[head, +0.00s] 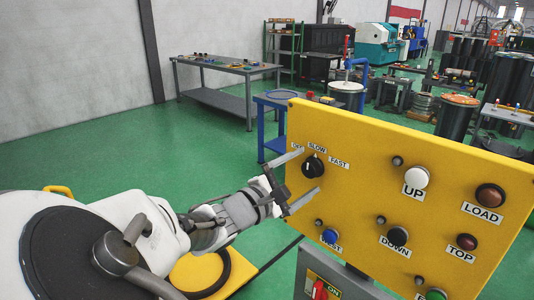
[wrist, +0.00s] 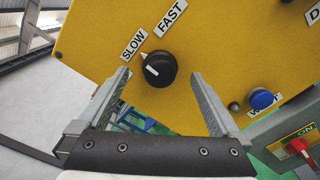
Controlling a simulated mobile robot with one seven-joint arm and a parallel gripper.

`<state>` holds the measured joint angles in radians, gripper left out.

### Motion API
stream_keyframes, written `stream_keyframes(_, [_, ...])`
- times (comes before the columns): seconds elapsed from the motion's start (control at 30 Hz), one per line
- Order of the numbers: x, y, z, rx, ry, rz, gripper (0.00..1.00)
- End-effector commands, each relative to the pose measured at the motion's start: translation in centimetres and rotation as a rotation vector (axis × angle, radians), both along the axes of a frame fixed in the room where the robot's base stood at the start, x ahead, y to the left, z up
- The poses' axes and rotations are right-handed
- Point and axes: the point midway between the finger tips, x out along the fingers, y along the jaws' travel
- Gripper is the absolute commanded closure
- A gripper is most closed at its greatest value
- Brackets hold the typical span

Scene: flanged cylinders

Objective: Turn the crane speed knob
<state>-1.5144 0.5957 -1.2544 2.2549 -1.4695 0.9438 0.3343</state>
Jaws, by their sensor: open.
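The crane speed knob (head: 313,166) is a round black knob with a white pointer on the upper left of the yellow control panel (head: 365,190). I cannot tell whether the fingertips touch the panel.
The panel also bears a white UP button (head: 415,177), a black DOWN button (head: 397,236), a blue button (head: 330,236) and red LOAD (head: 490,195) and TOP (head: 467,241) buttons. A red switch (head: 320,289) is below. A grey workbench (head: 225,68) stands behind; green floor lies open at left.

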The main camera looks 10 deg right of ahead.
Motion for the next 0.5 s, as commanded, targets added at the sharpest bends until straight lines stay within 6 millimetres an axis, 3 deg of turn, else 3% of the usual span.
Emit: stream_keyframes(0.5, [-2.5,3.3,0.3,-0.002,0.000,0.000,0.00])
